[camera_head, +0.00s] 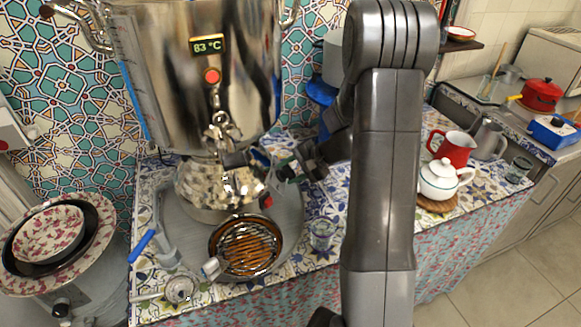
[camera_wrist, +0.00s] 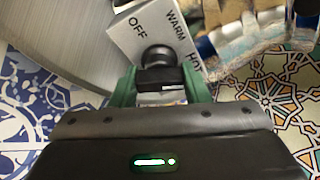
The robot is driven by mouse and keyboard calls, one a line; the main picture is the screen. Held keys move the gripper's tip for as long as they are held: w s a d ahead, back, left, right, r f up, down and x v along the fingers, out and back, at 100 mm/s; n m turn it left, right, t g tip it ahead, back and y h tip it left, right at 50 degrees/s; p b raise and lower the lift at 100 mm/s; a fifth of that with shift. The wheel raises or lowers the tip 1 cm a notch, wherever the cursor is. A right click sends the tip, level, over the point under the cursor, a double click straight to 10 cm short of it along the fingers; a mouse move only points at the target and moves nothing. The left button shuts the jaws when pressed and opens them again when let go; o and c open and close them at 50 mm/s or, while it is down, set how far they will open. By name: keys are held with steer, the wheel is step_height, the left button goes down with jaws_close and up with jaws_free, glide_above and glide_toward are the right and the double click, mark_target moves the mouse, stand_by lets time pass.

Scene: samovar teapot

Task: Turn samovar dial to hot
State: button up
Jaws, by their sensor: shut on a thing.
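The samovar (camera_head: 160,70) is a large shiny metal urn with a display (camera_head: 207,45) reading 83 °C and a red light (camera_head: 211,76) below it. In the wrist view a grey dial plate (camera_wrist: 128,40) carries the words OFF, WARM and HOT, with a black dial knob (camera_wrist: 158,60) at its lower edge. My gripper (camera_wrist: 158,86), with green fingers, is shut on the knob, one finger on each side. I cannot tell which word the knob points to. In the head view my gripper (camera_head: 284,170) reaches the right of the samovar's base; the dial is not clear there.
A round pan with a grate (camera_head: 246,247) and a glass (camera_head: 321,235) stand in front on the patterned counter. A white teapot (camera_head: 440,181) and a red jug (camera_head: 453,147) stand right of my arm. A flowered bowl (camera_head: 48,238) is at far left.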

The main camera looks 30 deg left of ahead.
steer(key=shift+m, duration=0.6)
steer(key=o, duration=1)
steer(key=v, duration=1.4)
steer(key=shift+a, duration=0.1)
